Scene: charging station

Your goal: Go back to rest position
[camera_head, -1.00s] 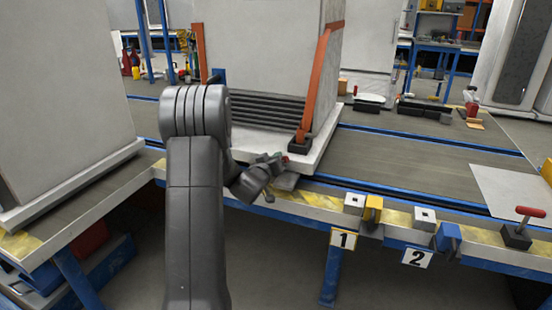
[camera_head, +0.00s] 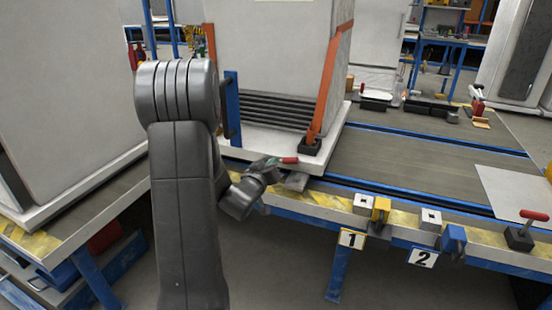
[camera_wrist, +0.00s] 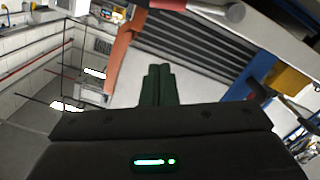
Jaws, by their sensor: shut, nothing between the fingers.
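My gripper (camera_head: 277,161) is at the end of my grey arm, low in front of the white cabinet on the conveyor. In the wrist view my gripper (camera_wrist: 158,84) shows its dark green fingers together, with nothing between them. The white cabinet (camera_head: 270,50) has a dark slatted vent near its base and an orange strap (camera_head: 330,90) at its right edge. A red-handled tool (camera_head: 287,160) shows right by the fingertips; I cannot tell whether they touch. A red and grey handle (camera_wrist: 215,10) crosses the top of the wrist view.
Yellow (camera_head: 381,210) and blue (camera_head: 453,238) holders stand on the front rail above signs 1 and 2. A red-handled clamp (camera_head: 522,230) is at the right. Another large cabinet (camera_head: 60,90) stands at the left. The conveyor right of the middle cabinet is mostly clear.

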